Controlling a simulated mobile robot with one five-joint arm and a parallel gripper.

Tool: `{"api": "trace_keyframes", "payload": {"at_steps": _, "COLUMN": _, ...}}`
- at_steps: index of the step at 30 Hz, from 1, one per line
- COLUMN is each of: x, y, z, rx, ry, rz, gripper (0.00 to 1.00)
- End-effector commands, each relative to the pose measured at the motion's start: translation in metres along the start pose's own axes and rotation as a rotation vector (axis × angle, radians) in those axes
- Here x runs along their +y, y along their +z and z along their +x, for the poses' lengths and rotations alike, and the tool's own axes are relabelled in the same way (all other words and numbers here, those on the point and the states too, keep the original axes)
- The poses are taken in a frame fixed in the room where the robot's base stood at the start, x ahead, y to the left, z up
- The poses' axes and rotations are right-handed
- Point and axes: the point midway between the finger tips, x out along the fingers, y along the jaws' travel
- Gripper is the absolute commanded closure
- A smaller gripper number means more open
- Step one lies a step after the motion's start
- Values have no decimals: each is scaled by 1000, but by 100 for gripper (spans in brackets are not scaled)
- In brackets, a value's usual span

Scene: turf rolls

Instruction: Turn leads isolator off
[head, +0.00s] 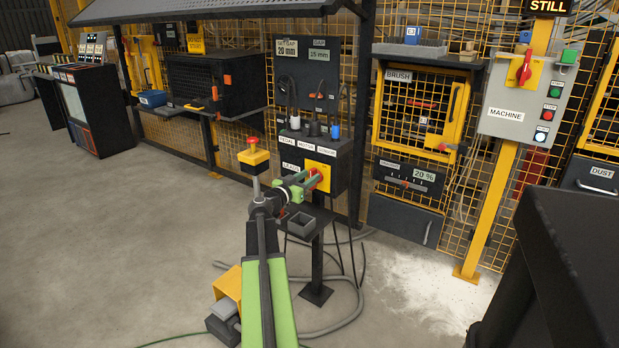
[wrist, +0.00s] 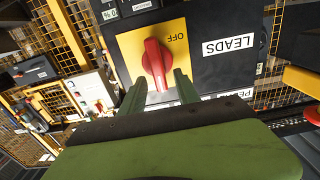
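The leads isolator is a red rotary handle (wrist: 155,62) on a yellow plate (wrist: 128,45), set on a dark box with a LEADS label (wrist: 228,45). The word OFF shows on the plate, beside the handle. The handle stands roughly along the line of my fingers in the wrist view. In the head view the yellow plate (head: 325,180) is on the front of the box, partly behind my gripper (head: 305,180). In the wrist view my gripper (wrist: 161,82) is open, one green finger on each side of the handle's near end. I cannot tell whether they touch it.
A grey tray (head: 302,223) is below my gripper on a stand (head: 317,265). A separate machine isolator (head: 524,70) is on a grey panel at right. A dark block (head: 580,250) fills the lower right. Hoses lie on the floor; open floor is at left.

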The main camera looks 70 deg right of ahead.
Motion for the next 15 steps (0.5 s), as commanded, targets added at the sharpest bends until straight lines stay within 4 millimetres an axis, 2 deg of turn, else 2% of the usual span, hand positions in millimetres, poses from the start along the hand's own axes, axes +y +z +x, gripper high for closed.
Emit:
{"api": "trace_keyframes", "payload": {"at_steps": 4, "x": -1, "y": 0, "z": 12, "rx": 0, "ry": -2, "rz": 0, "gripper": 62}}
{"api": "trace_keyframes", "payload": {"at_steps": 12, "x": -1, "y": 0, "z": 13, "rx": 0, "ry": -2, "rz": 0, "gripper": 62}}
{"api": "trace_keyframes", "payload": {"at_steps": 15, "x": -1, "y": 0, "z": 13, "rx": 0, "ry": -2, "rz": 0, "gripper": 74}}
